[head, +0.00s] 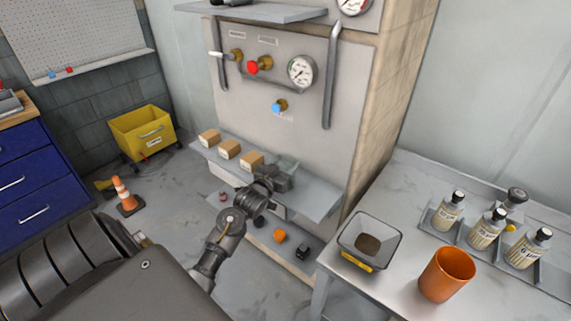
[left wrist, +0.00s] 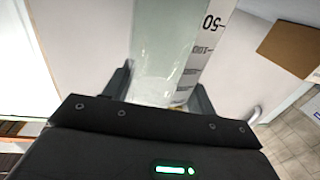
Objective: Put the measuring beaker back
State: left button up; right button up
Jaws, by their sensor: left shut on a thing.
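The measuring beaker (head: 288,164) is clear and hard to make out in the head view, at the grey shelf (head: 312,201) on the front of the panel. In the left wrist view the clear beaker (left wrist: 165,45) fills the space between my fingers, with black scale marks on its right side. My left gripper (head: 274,179) is shut on it; its fingers also show in the left wrist view (left wrist: 161,92), one on each side of the beaker. I cannot tell whether the beaker's base touches the shelf. My right gripper is not in view.
Cardboard boxes (head: 229,149) stand on the shelf left of the beaker; its right end is bare. Below are an orange item (head: 279,236) and a black item (head: 303,251). The right table holds a hopper (head: 347,235), an orange cup (head: 446,275) and several bottles (head: 486,230).

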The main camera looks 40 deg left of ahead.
pick_arm(q)
jog(key=o, duration=1)
jog(key=shift+f, duration=0.15)
jog(key=shift+s+d+b, duration=0.3)
jog(key=shift+s+b, duration=0.1)
jog(key=shift+s, duration=1.6)
jog(key=shift+s+d+b, duration=0.35)
jog(key=shift+s+b, duration=0.1)
jog(key=shift+s, duration=1.5)
jog(key=shift+s+d+b, duration=0.3)
jog(key=shift+s+b, duration=0.1)
jog(key=shift+s, duration=1.6)
